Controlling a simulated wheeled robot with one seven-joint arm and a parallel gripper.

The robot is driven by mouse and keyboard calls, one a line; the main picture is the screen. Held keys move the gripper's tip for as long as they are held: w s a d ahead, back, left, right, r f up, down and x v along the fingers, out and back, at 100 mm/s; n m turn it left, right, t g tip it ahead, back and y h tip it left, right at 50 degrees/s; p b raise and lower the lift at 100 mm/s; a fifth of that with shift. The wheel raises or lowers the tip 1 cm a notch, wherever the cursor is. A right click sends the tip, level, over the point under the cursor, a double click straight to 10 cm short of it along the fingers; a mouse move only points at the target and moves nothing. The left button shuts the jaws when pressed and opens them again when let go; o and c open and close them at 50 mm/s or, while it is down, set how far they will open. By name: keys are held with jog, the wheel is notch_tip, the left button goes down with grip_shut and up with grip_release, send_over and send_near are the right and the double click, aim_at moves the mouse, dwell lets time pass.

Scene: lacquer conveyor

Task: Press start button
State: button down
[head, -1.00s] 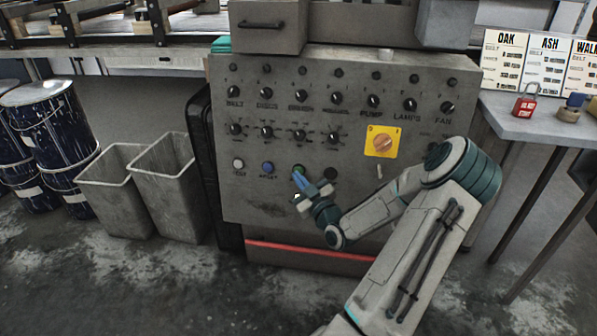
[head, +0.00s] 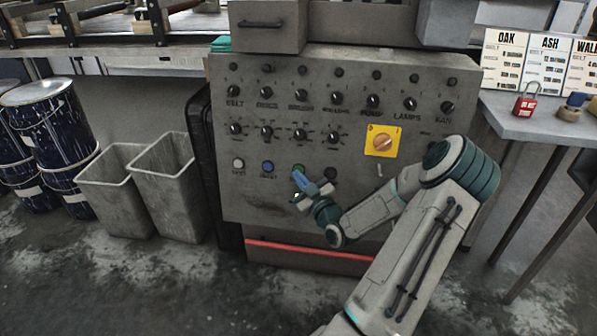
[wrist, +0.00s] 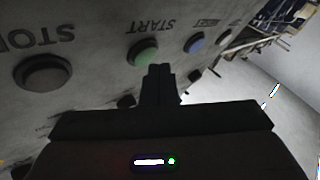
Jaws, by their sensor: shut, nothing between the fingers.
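The green start button (head: 299,168) sits in the lower button row of the grey control panel (head: 250,195), between the blue reset button (head: 268,168) and the dark stop button (head: 331,173). My gripper (head: 298,176) is shut and empty, just in front of the panel. In the wrist view its closed tips (wrist: 158,68) are just below and right of the start button in the picture. I cannot tell whether they touch anything.
A yellow plate with an orange rotary switch (head: 382,142) is up and right of my gripper. Rows of black knobs (head: 300,135) are above. Two grey bins (head: 115,192) stand left, and a table (head: 530,122) with a red padlock (head: 526,100) stands right.

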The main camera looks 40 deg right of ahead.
jog(key=shift+w+d, duration=0.15)
jog(key=shift+w+d+f, duration=0.1)
jog(key=shift+w+d, duration=0.1)
jog(key=shift+d, duration=0.1)
dwell(0.7)
dwell(0.4)
jog(key=shift+s+a, duration=0.5)
jog(key=shift+a, duration=0.1)
jog(key=shift+a, duration=0.1)
jog(key=shift+s+a+r, duration=0.3)
jog(key=shift+s+a, duration=0.5)
jog(key=shift+a, duration=0.1)
jog(key=shift+s+a+r, duration=0.3)
jog(key=shift+s+a, duration=0.5)
jog(key=shift+a, duration=0.05)
